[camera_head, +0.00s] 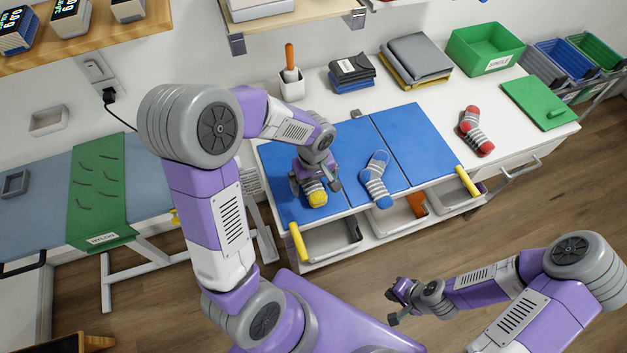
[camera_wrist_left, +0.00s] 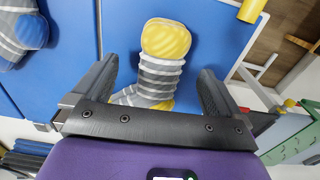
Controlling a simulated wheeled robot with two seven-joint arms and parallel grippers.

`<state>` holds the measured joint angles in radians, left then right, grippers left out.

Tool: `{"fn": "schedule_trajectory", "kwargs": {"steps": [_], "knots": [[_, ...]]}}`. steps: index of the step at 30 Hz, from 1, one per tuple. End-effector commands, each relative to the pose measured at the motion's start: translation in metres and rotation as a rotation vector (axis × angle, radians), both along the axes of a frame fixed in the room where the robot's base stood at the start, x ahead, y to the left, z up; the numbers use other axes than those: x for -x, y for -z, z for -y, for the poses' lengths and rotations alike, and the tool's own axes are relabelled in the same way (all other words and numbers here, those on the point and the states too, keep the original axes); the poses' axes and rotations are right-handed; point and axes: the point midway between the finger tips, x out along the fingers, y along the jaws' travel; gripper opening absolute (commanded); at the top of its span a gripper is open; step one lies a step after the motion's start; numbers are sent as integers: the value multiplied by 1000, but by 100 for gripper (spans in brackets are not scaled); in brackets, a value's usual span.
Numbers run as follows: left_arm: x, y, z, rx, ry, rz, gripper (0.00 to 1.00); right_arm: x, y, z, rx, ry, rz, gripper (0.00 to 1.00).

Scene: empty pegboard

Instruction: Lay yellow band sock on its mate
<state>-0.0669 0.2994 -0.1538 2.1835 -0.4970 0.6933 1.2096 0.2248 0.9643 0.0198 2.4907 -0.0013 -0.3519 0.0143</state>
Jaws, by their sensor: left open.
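A grey-and-white striped sock with a yellow toe (camera_head: 316,196) lies on the left part of the blue mat (camera_head: 276,161). In the left wrist view the yellow toe (camera_wrist_left: 166,38) points away from my gripper, and the striped part lies between the fingers. My left gripper (camera_head: 314,187) is open over this sock, with a gap on each side (camera_wrist_left: 156,80). No separate second yellow sock shows. My right gripper (camera_head: 392,308) appears open and empty, over the floor in front of the table.
A blue-toed striped sock (camera_head: 377,184) lies on the middle of the mat. A red striped sock (camera_head: 475,131) lies on the white table to the right. Folded cloths (camera_head: 416,58), a green bin (camera_head: 485,48) and a green board (camera_head: 540,103) stand behind and right. The mat's right part is clear.

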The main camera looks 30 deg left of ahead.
Motion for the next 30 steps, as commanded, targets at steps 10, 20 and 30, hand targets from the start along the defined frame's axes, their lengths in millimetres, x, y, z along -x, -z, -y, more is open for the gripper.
{"fn": "schedule_trajectory", "kwargs": {"steps": [10,20,30], "knots": [[-1,-12,0,0,-1,3,100,0,-3,0,0,0,0,0],[-1,-65,1,0,0,4,100,0,-13,0,0,0,0,0],[0,-76,0,0,0,0,100,0,-13,0,0,0,0,0]]}}
